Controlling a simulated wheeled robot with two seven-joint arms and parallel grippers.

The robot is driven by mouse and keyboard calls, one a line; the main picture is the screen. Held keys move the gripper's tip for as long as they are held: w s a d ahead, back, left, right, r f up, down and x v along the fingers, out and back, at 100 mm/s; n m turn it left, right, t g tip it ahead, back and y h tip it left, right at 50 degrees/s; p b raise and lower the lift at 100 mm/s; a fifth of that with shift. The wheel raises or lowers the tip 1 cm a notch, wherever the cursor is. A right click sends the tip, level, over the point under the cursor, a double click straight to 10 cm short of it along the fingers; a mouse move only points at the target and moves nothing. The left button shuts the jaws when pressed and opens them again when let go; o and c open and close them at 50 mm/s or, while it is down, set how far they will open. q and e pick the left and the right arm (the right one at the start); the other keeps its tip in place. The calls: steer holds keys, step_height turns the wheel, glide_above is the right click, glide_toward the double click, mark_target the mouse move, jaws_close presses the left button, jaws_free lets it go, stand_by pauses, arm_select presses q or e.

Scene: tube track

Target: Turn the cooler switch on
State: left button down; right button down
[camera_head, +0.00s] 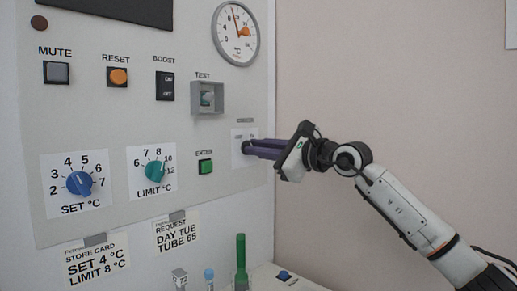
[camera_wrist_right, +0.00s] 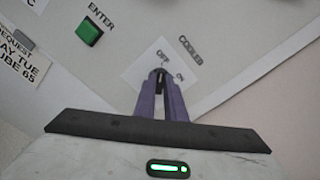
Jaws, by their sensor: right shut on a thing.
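The cooler switch (camera_wrist_right: 160,73) is a small dark knob on a white plate (camera_head: 237,134) at the panel's right edge. In the right wrist view the fingertips (camera_wrist_right: 160,79) are closed around the switch. The fingers cover most of it, so I cannot tell which setting it points to. My left gripper is not in view.
The green ENTER button (camera_head: 205,167) is close left of the switch, and the framed TEST control (camera_head: 207,98) is above it. The blue SET dial (camera_head: 79,183) and teal LIMIT dial (camera_head: 154,172) are farther left. Right of the panel is bare wall.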

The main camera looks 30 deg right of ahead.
steer(key=shift+m, duration=0.4)
steer(key=m, duration=0.5)
steer(key=m+p, duration=0.1)
steer(key=m, duration=0.9)
steer(key=shift+w+d+p, duration=0.1)
steer(key=shift+d+p, duration=0.2)
steer(key=shift+p, duration=0.1)
steer(key=c, duration=1.8)
jaws_free()
